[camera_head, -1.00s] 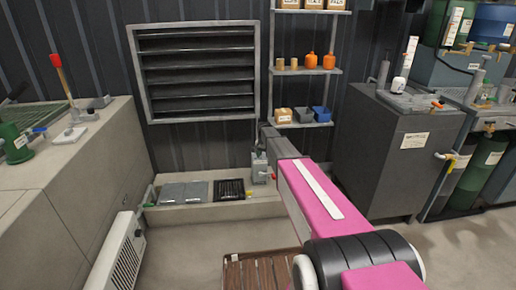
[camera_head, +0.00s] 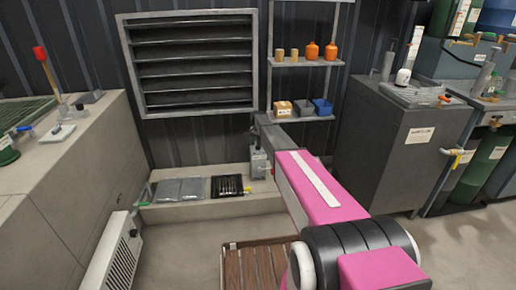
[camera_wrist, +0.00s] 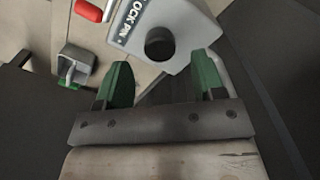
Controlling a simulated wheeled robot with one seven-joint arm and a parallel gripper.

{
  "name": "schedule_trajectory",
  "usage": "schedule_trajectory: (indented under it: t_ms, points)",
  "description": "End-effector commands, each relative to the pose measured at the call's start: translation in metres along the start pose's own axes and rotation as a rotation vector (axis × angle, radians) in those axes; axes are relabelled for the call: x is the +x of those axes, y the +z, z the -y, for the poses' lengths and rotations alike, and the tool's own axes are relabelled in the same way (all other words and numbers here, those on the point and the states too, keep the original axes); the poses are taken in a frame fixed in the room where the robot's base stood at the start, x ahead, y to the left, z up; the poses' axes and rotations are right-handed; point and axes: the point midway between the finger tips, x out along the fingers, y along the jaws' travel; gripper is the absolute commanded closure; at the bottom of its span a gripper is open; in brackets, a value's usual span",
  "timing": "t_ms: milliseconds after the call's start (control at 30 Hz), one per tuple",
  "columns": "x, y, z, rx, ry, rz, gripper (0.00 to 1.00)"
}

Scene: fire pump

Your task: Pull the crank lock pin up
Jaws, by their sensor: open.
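My gripper (camera_wrist: 162,80) has two green fingers, open and empty, one to each side below the plate. In the head view a small grey unit (camera_head: 259,163) with a red part stands on the low ledge by the wall, partly behind my pink arm. My gripper's fingers are hidden there.
In the head view, a wooden slatted platform (camera_head: 255,268) is on the floor, a dark grey cabinet (camera_head: 400,150) stands right, and a concrete block (camera_head: 75,190) stands left.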

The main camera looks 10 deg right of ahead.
Motion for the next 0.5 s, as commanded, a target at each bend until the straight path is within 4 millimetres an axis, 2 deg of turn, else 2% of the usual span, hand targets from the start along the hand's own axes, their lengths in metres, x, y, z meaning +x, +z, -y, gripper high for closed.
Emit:
schedule_trajectory:
  t_ms: [100, 200, 333, 500]
  points:
    - [0.023, 0.0, 0.0, 0.0, 0.001, 0.001, 0.37]
    - [0.035, -0.001, 0.0, 0.0, 0.001, 0.001, 0.37]
    - [0.043, 0.0, 0.0, -0.001, 0.0, 0.0, 0.37]
    - [0.044, 0.0, 0.0, -0.001, 0.0, 0.0, 0.37]
